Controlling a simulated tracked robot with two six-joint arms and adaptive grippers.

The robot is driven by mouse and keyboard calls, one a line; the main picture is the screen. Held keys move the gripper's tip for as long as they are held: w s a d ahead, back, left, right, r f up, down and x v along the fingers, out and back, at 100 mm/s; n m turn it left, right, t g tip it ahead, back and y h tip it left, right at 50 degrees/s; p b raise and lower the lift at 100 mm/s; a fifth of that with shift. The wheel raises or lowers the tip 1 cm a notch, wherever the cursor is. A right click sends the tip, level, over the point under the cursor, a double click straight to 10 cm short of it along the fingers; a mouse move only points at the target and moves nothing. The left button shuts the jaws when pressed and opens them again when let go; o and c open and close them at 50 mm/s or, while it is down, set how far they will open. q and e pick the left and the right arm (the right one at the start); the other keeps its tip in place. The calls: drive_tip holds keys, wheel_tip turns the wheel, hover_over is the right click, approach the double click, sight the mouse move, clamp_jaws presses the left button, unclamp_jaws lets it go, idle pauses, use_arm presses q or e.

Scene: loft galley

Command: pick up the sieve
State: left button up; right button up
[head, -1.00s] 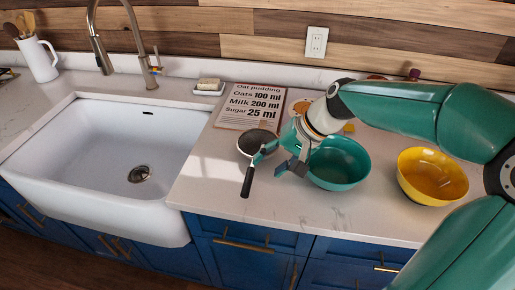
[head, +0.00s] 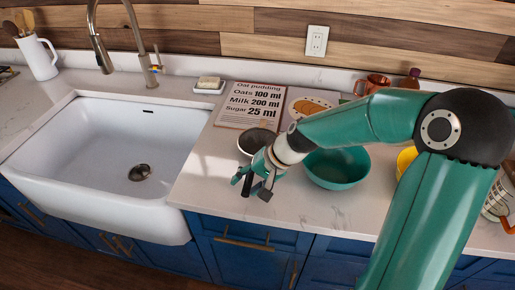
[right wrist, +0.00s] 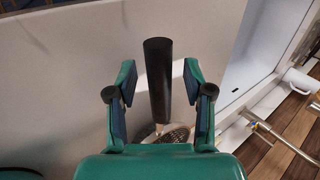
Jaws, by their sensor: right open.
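The sieve (head: 254,139) lies on the counter between the sink and the teal bowl, its round mesh toward the back and its black handle toward the counter's front edge. My right gripper (head: 254,186) is open at the handle, and its fingers hide part of it. In the right wrist view the black handle (right wrist: 157,80) stands between the two open fingers of my right gripper (right wrist: 160,95), with a gap on both sides. The mesh (right wrist: 172,133) shows partly beyond the gripper body. My left gripper is not in view.
A teal bowl (head: 337,170) stands just right of my right gripper. A yellow bowl (head: 404,158) is mostly hidden behind my arm. The white sink (head: 105,140) opens to the left. A recipe board (head: 252,105) and a copper mug (head: 374,83) are at the back.

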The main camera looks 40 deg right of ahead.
clamp_jaws()
drive_tip(key=shift+r, duration=0.1)
idle(0.3)
